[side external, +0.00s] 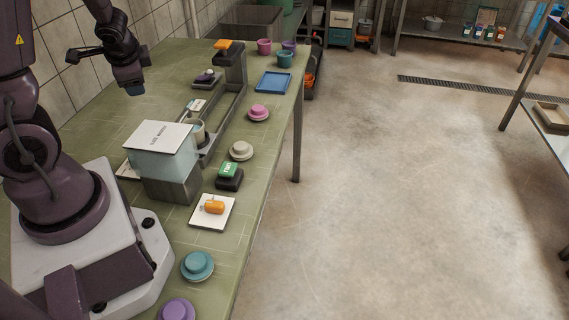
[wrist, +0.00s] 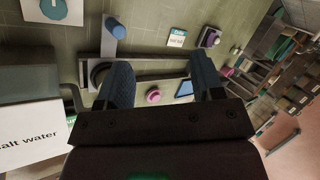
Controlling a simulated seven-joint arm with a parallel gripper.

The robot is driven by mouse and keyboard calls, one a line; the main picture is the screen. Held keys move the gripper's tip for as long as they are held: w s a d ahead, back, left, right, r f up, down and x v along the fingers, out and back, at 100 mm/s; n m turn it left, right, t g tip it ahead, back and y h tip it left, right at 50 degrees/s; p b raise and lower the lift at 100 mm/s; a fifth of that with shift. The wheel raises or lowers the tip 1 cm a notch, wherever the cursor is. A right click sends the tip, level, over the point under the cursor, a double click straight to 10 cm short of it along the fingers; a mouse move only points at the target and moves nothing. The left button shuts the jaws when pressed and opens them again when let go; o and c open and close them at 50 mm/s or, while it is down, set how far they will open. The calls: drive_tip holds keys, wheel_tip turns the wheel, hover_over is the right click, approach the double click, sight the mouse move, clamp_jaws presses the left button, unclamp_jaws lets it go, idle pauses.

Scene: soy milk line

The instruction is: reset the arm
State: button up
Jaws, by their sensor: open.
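My gripper (side external: 135,88) hangs above the green table (side external: 135,95) at the left of the side view, beyond the labelled box. It is open and holds nothing. In the wrist view its two blue fingers stand apart, with the gap between them (wrist: 162,78) empty. Past the fingers, a pink round piece (wrist: 153,96) and a blue tray (wrist: 184,88) show below on the table. My upper arm and base are at the left of the side view.
A box labelled "salt water" (wrist: 30,135) stands near my base; it also shows in the side view (side external: 165,165). A metal rail (side external: 222,122), a green RUN button (side external: 228,170), an orange piece (side external: 214,207) on a white card and several round lidded pieces occupy the table.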

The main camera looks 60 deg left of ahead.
drive_tip(key=d+r+t+h, duration=0.1)
drive_tip(key=d+r+h, duration=0.1)
drive_tip(key=d+r, duration=0.3)
drive_tip(key=d+r+n+t+h, duration=0.1)
drive_tip(key=d+r, duration=0.4)
drive_tip(key=d, duration=0.9)
drive_tip(key=w+d+r+n+t+h, duration=0.1)
drive_tip(key=d+r+t+h, duration=0.1)
drive_tip(key=d+r, duration=0.3)
drive_tip(key=d+h, duration=0.1)
drive_tip(key=d, duration=0.3)
drive_tip(key=shift+d+r, duration=0.35)
drive_tip(key=shift+d, duration=0.05)
